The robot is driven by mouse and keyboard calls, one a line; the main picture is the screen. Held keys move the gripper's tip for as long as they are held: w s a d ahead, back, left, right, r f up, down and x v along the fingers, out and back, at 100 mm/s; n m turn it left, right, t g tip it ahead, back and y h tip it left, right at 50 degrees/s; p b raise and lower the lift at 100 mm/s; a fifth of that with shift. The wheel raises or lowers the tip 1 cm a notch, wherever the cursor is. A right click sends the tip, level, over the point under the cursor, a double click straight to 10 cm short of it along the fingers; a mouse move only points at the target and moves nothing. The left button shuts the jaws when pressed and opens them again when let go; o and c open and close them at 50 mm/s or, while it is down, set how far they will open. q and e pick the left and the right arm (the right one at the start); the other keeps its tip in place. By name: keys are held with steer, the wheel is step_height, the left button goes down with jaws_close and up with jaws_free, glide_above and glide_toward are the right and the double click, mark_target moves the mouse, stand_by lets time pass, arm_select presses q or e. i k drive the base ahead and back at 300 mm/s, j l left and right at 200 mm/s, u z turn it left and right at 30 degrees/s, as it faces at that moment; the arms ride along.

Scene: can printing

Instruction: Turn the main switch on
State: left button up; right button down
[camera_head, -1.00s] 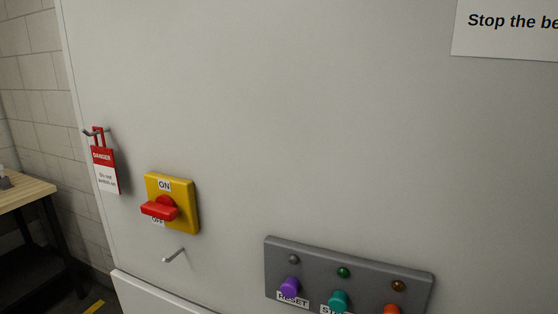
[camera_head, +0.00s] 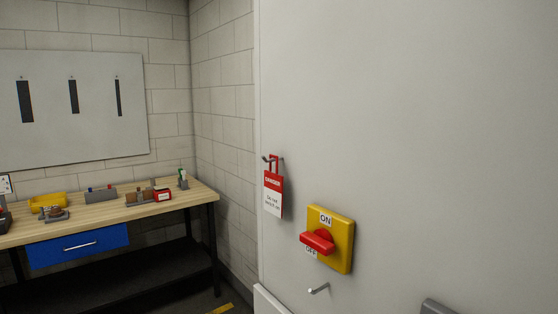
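The main switch (camera_head: 343,243) is a yellow plate with a red rotary handle (camera_head: 317,240), mounted on the large pale grey cabinet face. An ON label (camera_head: 326,219) sits above the handle and an OFF label (camera_head: 310,252) below it, partly covered. The handle lies roughly horizontal and juts out from the plate. A red and white DANGER tag (camera_head: 273,194) hangs on a hook to the upper left of the switch. Neither of my grippers is in view.
An empty metal peg (camera_head: 318,289) sticks out below the switch. A grey panel's corner (camera_head: 437,307) shows at the bottom right. At left, a wooden workbench (camera_head: 110,217) with a blue drawer (camera_head: 78,246) holds small items, under a wall board (camera_head: 70,110).

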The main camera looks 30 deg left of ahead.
mark_target(321, 241)
steer(key=j, duration=0.5)
steer(key=k+j+z, duration=0.1)
steer(key=j, duration=0.45)
steer(key=k+j, duration=0.1)
steer(key=j, duration=0.4)
steer(key=z, duration=0.05)
